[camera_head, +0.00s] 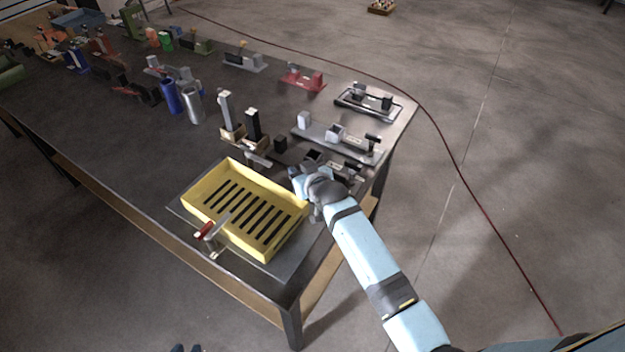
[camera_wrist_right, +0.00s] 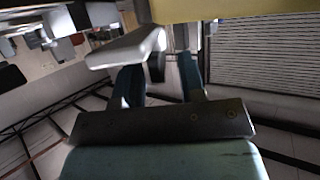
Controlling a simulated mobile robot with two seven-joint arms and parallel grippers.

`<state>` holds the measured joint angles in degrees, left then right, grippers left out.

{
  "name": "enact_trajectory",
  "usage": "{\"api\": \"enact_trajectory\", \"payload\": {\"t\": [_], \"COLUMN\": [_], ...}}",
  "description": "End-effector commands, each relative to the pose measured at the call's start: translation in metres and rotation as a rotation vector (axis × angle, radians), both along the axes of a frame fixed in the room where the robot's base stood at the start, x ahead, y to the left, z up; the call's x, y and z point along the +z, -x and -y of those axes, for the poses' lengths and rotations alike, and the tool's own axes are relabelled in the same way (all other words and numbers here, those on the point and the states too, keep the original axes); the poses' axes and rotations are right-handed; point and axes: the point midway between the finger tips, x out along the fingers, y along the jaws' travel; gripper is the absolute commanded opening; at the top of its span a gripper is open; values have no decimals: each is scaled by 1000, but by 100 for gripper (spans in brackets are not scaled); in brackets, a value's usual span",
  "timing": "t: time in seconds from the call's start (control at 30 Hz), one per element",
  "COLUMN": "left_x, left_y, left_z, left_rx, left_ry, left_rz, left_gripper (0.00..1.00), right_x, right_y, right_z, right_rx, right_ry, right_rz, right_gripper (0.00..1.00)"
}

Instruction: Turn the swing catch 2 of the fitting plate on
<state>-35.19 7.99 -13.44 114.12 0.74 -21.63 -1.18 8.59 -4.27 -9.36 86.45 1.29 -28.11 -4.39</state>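A yellow slotted tray (camera_head: 203,191) stands on a flat grey plate (camera_head: 285,262) at the table's near corner. A metal catch with a red handle (camera_head: 206,231) is at the plate's near left side. A silver part (camera_head: 254,156) shows by the tray's far side. I cannot tell which catch is number 2. My right gripper (camera_head: 297,180) is beside the tray's far right corner. In the right wrist view its two dark fingers (camera_wrist_right: 160,80) stand apart, with a pale grey lever-like part (camera_wrist_right: 128,47) by them. Contact is unclear. Two dark tips, likely my left gripper (camera_head: 186,348), show at the bottom edge.
Fixtures with small blocks (camera_head: 340,138) stand close behind my right gripper. A blue cylinder (camera_head: 170,96) and a silver cylinder (camera_head: 192,105) stand further left. Many fixtures line the table's far edge. The table's front left part is clear. A red cable lies on the floor.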

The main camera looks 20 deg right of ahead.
Motion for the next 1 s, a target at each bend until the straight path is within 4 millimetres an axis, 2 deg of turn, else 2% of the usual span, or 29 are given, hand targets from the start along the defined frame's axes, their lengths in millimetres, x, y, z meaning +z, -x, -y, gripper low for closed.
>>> {"api": "enact_trajectory", "payload": {"t": [0.3, 0.5, 0.7, 0.97, 1.0], "left_x": [-3, -4, -5, -5, -5], "left_y": [0, 0, 0, 0, 0], "left_z": [0, 0, 0, 0, 0], "left_rx": [0, 0, 0, 0, 0], "left_ry": [1, 1, 1, 1, 1], "left_rz": [2, 2, 2, 2, 2], "left_gripper": [30, 30, 30, 30, 30], "right_x": [26, 40, 47, 47, 47], "right_y": [66, 98, 111, 112, 112], "right_z": [13, 20, 23, 23, 23], "right_rx": [1, 0, 0, 0, 1], "right_ry": [0, 0, 0, 0, 0], "right_rz": [0, 0, 0, 0, 0], "right_gripper": [37, 37, 37, 37, 30]}}
